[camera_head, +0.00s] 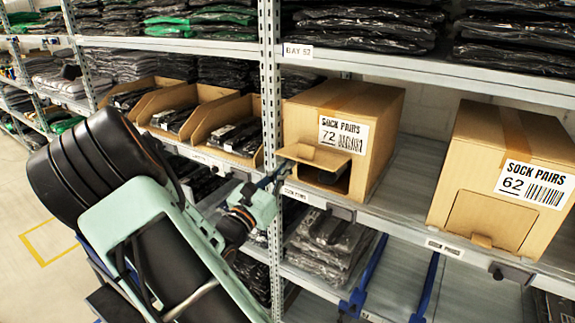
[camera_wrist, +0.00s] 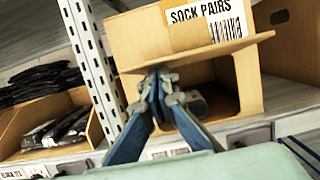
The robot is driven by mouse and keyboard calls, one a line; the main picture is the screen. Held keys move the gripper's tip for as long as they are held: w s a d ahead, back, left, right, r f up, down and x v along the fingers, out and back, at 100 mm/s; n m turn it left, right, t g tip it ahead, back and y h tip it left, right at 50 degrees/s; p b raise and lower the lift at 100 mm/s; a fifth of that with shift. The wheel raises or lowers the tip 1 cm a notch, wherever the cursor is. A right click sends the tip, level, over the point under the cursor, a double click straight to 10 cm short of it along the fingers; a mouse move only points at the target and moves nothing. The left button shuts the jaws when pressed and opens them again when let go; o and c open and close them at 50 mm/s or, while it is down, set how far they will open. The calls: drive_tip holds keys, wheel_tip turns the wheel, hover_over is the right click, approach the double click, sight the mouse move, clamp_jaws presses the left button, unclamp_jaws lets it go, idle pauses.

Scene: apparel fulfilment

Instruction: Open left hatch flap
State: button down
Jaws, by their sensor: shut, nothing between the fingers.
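The left box, labelled SOCK PAIRS 72 (camera_head: 372,105), stands on the middle shelf and also shows in the wrist view (camera_wrist: 145,38). Its hatch flap (camera_head: 318,160) is swung up and outward, roughly level, with the dark opening (camera_wrist: 215,95) below it. In the wrist view the flap (camera_wrist: 225,50) juts toward me. My gripper (camera_wrist: 158,75) is shut and empty, its fingertips just under the flap's left part, seemingly against its underside.
A second box, SOCK PAIRS 62 (camera_head: 545,150), stands to the right with its flap (camera_head: 490,220) shut. A perforated rack post (camera_head: 270,110) rises just left of my gripper. Open bins (camera_head: 225,115) of bagged garments sit further left. Bare shelf (camera_head: 412,180) lies between the boxes.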

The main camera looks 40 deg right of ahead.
drive_tip(key=v, duration=1)
drive_tip(key=shift+f, duration=0.35)
drive_tip(key=shift+a+r, duration=0.1)
drive_tip(key=shift+a, duration=0.05)
